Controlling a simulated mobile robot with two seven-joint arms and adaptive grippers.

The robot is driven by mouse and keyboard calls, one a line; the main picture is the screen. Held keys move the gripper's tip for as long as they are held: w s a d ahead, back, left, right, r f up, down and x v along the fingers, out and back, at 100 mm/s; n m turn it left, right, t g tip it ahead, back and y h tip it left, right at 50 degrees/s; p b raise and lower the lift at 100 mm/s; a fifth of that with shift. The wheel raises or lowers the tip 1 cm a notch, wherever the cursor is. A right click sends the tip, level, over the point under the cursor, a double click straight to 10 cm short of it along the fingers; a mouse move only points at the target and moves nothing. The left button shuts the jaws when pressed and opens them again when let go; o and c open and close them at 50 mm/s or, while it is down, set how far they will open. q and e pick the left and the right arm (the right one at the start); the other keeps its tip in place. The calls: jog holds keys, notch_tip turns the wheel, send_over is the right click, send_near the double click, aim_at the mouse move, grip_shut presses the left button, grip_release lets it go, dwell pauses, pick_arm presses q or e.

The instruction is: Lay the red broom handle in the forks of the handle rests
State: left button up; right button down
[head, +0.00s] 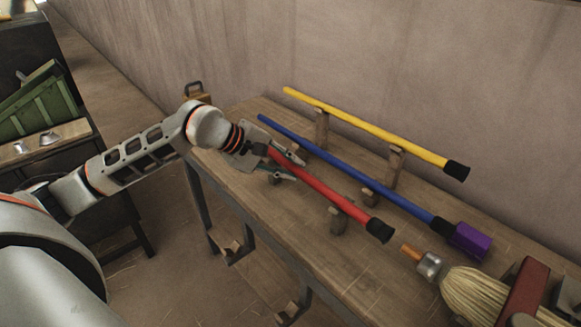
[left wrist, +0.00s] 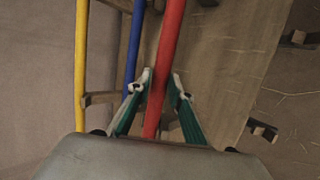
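The red broom handle (head: 325,191) lies slanted over the table, with a black cap at its near right end. A short wooden handle rest (head: 338,221) stands under its right part; I cannot tell whether the handle sits down in the fork. The rest towards its far left end is hidden by my gripper. My left gripper (head: 291,166) is at the far left part of the handle, its fingers on either side. In the left wrist view the red handle (left wrist: 171,35) runs between the open fingers (left wrist: 162,80), with slight gaps visible. My right gripper is not in view.
A blue handle (head: 345,174) with a purple end and a yellow handle (head: 370,133) on taller rests lie behind, parallel. A straw broom head (head: 480,295) lies at the table's right. The wooden table's (head: 375,290) front strip is mostly clear; a wall rises behind.

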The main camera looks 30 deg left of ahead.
pick_arm(q)
jog(key=o, duration=0.5)
jog(key=shift+s+a+r, duration=0.35)
jog(key=v, duration=1.1)
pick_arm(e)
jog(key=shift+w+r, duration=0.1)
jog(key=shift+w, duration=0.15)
pick_arm(q)
jog(key=shift+d, duration=0.15)
